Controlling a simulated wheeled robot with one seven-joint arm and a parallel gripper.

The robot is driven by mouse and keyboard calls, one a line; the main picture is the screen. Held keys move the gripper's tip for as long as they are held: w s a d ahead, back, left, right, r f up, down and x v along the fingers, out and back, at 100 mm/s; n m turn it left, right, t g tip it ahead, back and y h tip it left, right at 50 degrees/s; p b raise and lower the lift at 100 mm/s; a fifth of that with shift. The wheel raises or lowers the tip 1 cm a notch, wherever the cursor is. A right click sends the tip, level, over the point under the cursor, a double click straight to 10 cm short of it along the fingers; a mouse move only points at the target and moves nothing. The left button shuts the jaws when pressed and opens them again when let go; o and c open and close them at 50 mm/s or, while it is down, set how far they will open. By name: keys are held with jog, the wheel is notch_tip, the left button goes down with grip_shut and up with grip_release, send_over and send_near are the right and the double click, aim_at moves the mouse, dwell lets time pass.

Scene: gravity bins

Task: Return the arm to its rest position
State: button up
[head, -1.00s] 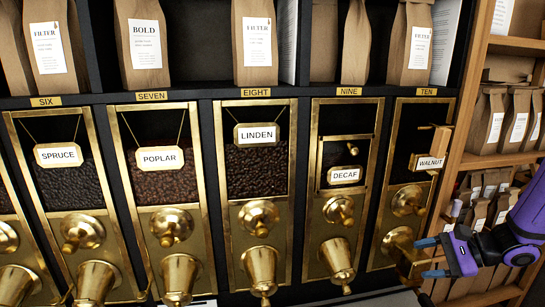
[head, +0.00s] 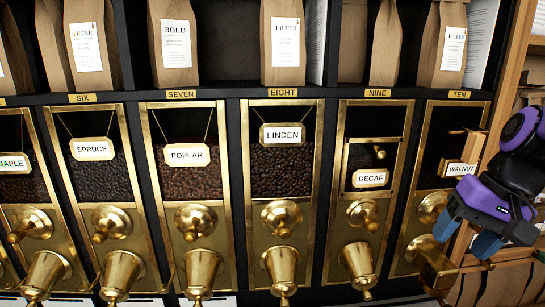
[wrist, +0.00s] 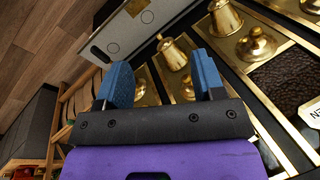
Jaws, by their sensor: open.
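My purple gripper (head: 482,238) is at the right of the head view, in front of the lower part of bin ten (head: 452,148), the one labelled WALNUT. Its blue fingers point downward. In the wrist view the two blue fingers (wrist: 165,84) stand wide apart with nothing between them. The gripper hides part of the brass fittings of bin ten and the wooden shelf edge beside it. I cannot tell from the pictures how close it is to the brass.
A row of brass-framed bins, including LINDEN (head: 283,135) and DECAF (head: 371,178), fills the front, with knobs and spouts sticking out. Paper bags (head: 285,42) stand on the shelf above. A grey panel (wrist: 125,30) and wooden floor (wrist: 45,45) show in the wrist view.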

jog(key=s+r+n+t+h, duration=0.3)
jog(key=s+r, duration=0.3)
jog(key=r, duration=0.1)
jog(key=shift+s+a+r+n+t, duration=0.15)
jog(key=shift+s+r+n+t, duration=0.15)
jog(key=shift+n+t, duration=0.1)
dwell(2.1)
